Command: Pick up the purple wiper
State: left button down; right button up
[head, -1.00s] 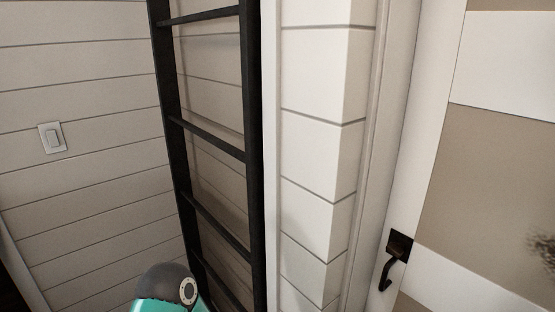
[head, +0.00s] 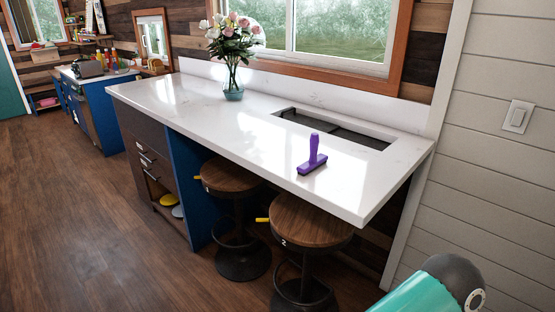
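The purple wiper (head: 313,155) stands on the white countertop (head: 235,130), in front of a rectangular opening in the top. Its handle points up and its wide head rests on the counter near the front edge. Neither of my grippers shows in the head view. Only a teal and grey part of my own arm shows at the bottom right, well apart from the wiper.
A vase of flowers (head: 232,60) stands at the back of the counter. Two round stools, one (head: 230,178) left and one (head: 311,222) right, stand under its front edge. The wooden floor (head: 90,215) at left is clear. A white wall (head: 500,170) bounds the right.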

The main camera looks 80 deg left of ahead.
aim_at(314, 161)
jog(key=z, duration=0.2)
jog(key=i, duration=0.25)
jog(key=u, duration=2.95)
jog(key=i, duration=0.45)
jog(key=z, duration=0.6)
jog(key=k, duration=0.45)
jog(key=u, duration=0.25)
